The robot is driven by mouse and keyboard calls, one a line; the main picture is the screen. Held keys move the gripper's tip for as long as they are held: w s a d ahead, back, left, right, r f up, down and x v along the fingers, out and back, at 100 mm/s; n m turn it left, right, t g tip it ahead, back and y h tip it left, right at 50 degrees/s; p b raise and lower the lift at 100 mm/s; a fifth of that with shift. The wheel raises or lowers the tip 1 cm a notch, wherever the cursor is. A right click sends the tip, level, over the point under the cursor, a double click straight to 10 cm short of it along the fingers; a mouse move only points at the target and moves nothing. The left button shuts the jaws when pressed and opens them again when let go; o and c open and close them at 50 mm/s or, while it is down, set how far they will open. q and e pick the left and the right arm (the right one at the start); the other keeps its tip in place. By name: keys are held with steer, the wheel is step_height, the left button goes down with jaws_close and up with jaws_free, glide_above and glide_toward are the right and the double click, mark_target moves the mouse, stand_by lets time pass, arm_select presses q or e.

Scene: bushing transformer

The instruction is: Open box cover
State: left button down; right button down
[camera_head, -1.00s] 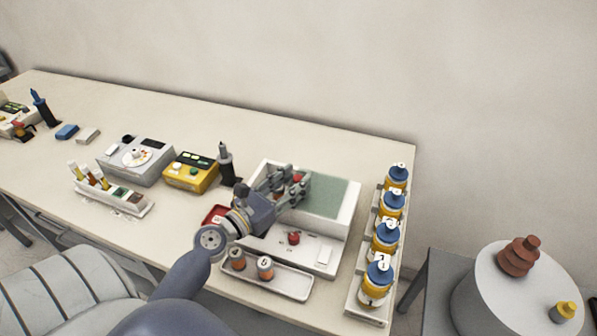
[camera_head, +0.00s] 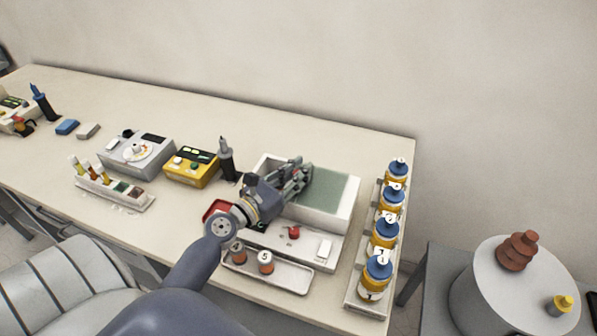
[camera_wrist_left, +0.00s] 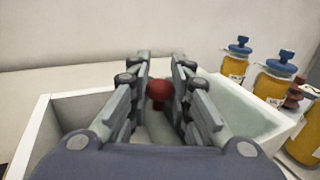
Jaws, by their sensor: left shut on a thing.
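A white box (camera_head: 318,218) stands near the right end of the bench. A pale green translucent cover (camera_head: 327,190) shows over its right part; it also shows in the left wrist view (camera_wrist_left: 240,115). My left gripper (camera_head: 302,172) is over the box. In the left wrist view my left gripper (camera_wrist_left: 160,82) is shut on a round red knob (camera_wrist_left: 158,93) between its fingers. The box's left part shows a grey inner space in that view. The fingers hide the knob's base and the middle of the cover. My right gripper is not in view.
A sloped front panel with a red knob (camera_head: 293,232) lies before the box. Several blue-capped bottles (camera_head: 386,232) stand close on the right. A yellow device (camera_head: 192,168) and a black bottle (camera_head: 227,160) stand left.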

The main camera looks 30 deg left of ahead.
arm_select(q)
steer(key=shift+f, duration=0.1)
steer(key=shift+w+d+p, duration=0.1)
steer(key=shift+d+p, duration=0.4)
steer(key=shift+d, duration=0.1)
steer(key=shift+w+d, duration=0.1)
steer(key=shift+d, duration=0.3)
steer(key=shift+f, duration=0.1)
steer(key=c, duration=1.5)
jaws_free()
steer(key=shift+o, duration=0.2)
steer(key=shift+s, duration=0.25)
steer(key=shift+r, duration=0.2)
steer(key=shift+w, duration=0.1)
